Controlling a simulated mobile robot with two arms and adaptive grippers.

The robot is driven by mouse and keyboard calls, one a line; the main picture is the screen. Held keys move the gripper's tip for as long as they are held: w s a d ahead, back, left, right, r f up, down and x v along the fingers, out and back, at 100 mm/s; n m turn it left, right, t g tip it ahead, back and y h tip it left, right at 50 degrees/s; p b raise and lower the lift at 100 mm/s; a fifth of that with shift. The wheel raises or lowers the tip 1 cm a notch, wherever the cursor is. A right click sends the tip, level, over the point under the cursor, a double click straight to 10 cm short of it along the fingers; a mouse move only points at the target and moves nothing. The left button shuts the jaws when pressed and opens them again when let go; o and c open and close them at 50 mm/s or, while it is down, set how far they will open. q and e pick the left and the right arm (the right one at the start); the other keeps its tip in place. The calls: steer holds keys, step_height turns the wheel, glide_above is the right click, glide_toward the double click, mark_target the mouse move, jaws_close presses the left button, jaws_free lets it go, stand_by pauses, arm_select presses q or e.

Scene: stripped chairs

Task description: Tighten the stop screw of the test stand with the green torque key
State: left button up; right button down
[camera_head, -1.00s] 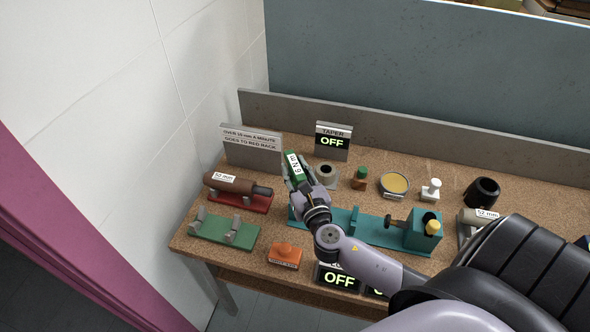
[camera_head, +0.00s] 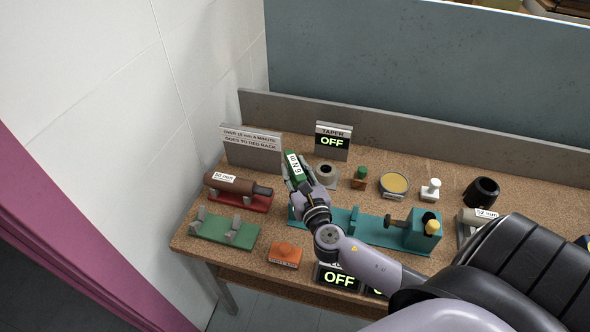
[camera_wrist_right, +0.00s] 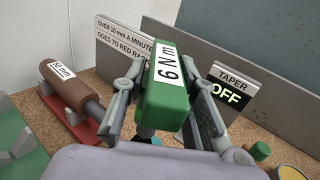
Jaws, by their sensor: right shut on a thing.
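The green torque key (camera_head: 293,166) carries a white 6 N m label. My right gripper (camera_head: 300,178) is shut on it, and the wrist view shows the key (camera_wrist_right: 166,104) between both fingers (camera_wrist_right: 165,112). The key is over the left end of the teal test stand (camera_head: 380,230). A dark shank shows under the key in the wrist view. The stop screw is hidden behind the key and gripper, so I cannot tell whether the tip is seated in it. My left gripper is out of view.
Left are a brown damper (camera_head: 237,185) on a red rack (camera_head: 241,201) and an empty green rack (camera_head: 223,230). An orange block (camera_head: 285,254) is near the front edge. A TAPER sign reading OFF (camera_head: 332,142), a yellow dish (camera_head: 394,184) and a black ring (camera_head: 482,192) stand behind.

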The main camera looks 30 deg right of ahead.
steer(key=shift+f, duration=0.2)
steer(key=shift+f+b, duration=0.8)
steer(key=shift+b, duration=0.05)
steer(key=shift+f, duration=0.15)
steer(key=shift+h, duration=0.3)
steer(key=shift+m+g+h, duration=0.3)
steer(key=shift+m, duration=0.1)
steer(key=shift+a+m+g+h+p, duration=0.1)
steer(key=shift+m+g+h+p, duration=0.3)
steer(key=shift+m+h, duration=0.35)
steer(key=shift+m+g+h, duration=0.3)
steer(key=shift+m+h, duration=0.05)
steer(key=shift+h, duration=0.4)
